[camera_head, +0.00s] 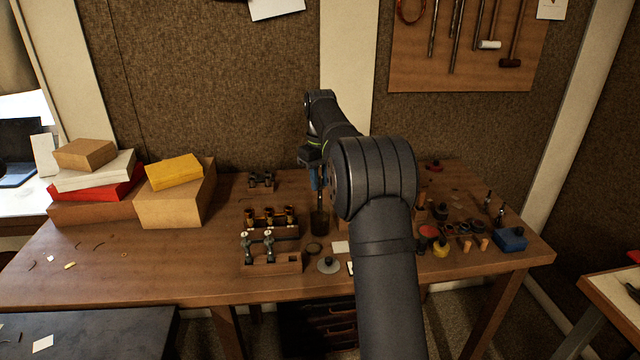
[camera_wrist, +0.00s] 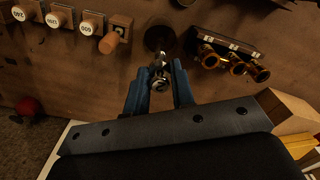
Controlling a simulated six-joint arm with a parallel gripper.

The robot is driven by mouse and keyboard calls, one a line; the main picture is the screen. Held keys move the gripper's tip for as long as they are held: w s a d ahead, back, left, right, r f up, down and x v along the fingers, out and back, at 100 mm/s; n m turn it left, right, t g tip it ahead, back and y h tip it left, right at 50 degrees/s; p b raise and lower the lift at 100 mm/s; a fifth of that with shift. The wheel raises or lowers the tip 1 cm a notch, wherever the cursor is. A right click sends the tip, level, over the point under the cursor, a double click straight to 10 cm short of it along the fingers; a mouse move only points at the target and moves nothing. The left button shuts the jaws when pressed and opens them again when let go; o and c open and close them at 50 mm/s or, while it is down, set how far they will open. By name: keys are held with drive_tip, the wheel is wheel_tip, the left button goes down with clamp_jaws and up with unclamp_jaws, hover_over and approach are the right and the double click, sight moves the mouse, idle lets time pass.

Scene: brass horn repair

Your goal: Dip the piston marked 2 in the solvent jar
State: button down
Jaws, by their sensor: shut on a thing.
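My gripper (camera_wrist: 158,88) has blue fingers shut on a small shiny metal piston (camera_wrist: 160,73). No number on it can be read. The dark round solvent jar (camera_wrist: 157,38) lies just beyond the piston in the wrist view. In the head view my gripper (camera_head: 318,180) points down over the dark jar (camera_head: 319,222), with the piston near its mouth. I cannot tell whether the piston's lower end is inside the jar. Two more pistons (camera_head: 257,245) stand upright in the wooden front rack (camera_head: 288,262), left of the jar.
A rack of brass cylinders (camera_wrist: 235,60) stands close beside the jar. On the jar's other side is a row of white-topped wooden pegs (camera_wrist: 88,24). Several boxes (camera_head: 175,190) fill the bench's left. Small tools and a blue block (camera_head: 510,239) crowd the right.

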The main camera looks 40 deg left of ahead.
drive_tip(key=shift+r, duration=4.65)
